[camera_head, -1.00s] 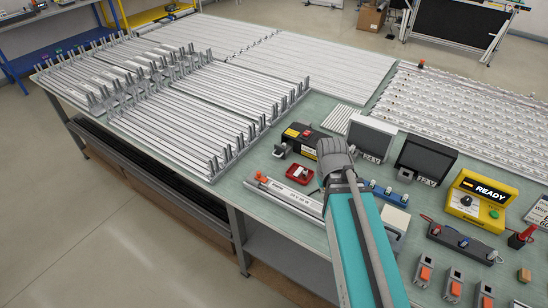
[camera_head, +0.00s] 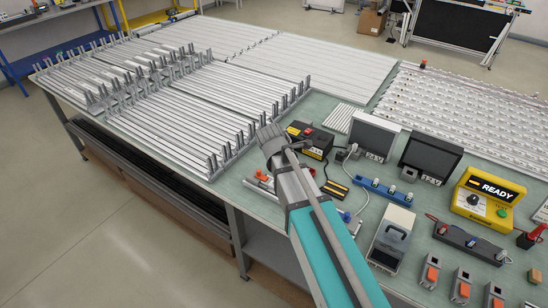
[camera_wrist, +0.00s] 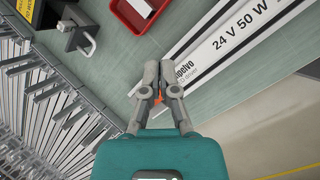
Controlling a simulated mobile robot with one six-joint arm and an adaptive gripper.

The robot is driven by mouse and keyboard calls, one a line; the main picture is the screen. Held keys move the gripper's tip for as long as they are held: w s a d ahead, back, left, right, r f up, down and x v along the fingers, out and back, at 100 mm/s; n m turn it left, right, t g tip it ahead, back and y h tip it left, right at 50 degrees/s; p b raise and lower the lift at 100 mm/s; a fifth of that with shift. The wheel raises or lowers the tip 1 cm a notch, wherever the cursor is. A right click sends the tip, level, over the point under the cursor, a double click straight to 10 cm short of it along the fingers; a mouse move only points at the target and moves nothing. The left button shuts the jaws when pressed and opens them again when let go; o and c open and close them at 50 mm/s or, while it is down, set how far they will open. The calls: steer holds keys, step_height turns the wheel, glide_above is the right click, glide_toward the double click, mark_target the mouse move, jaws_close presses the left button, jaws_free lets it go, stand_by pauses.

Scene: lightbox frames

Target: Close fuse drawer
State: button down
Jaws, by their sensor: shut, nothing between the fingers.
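A black box with a yellow label (camera_head: 311,137) stands on the green bench, right of my gripper (camera_head: 268,137) in the head view. In the wrist view, a dark part with a metal loop handle (camera_wrist: 86,42) sticks out of the box at the upper left; this looks like the fuse drawer, pulled out. My gripper also shows in the wrist view (camera_wrist: 160,72). Its fingers are together and empty, over the end of a white light strip (camera_wrist: 230,38) and apart from the handle. In the head view my arm hides the drawer front.
A red tray (camera_wrist: 136,14) lies between the box and the strip. Racks of metal rails (camera_head: 180,130) stand to the left. Two dark screens (camera_head: 372,137), a grey meter (camera_head: 390,240) and a yellow READY unit (camera_head: 484,200) stand to the right.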

steer(key=w+a+n, duration=0.1)
steer(key=a+n, duration=0.2)
steer(key=w+a+n+t+b, duration=0.1)
steer(key=w+a+n, duration=0.1)
steer(key=n, duration=0.1)
steer(key=w+a+n+t, duration=0.1)
steer(key=w+a+n, duration=0.1)
steer(key=a, duration=0.1)
steer(key=shift+a+f+n+h+b, duration=0.15)
steer(key=shift+a+n+h+b, duration=0.15)
steer(key=shift+a+n+b, duration=0.1)
steer(key=shift+w+a+n+t, duration=0.3)
steer(key=shift+a+n, duration=0.2)
steer(key=shift+n, duration=0.1)
steer(key=shift+d+f, duration=0.1)
steer(key=shift+d, duration=0.05)
steer(key=b+x, duration=0.8)
steer(key=x, duration=0.2)
steer(key=shift+w+d+f+b, duration=0.15)
steer(key=shift+w+d, duration=0.15)
steer(key=shift+w, duration=0.25)
steer(key=shift+w+d+f+b, duration=0.15)
steer(key=shift+w+d, duration=0.1)
steer(key=shift+w, duration=0.3)
steer(key=shift+w+d+f+b, duration=0.15)
steer(key=shift+w+d, duration=0.15)
steer(key=shift+w, duration=0.25)
steer(key=shift+r, duration=0.1)
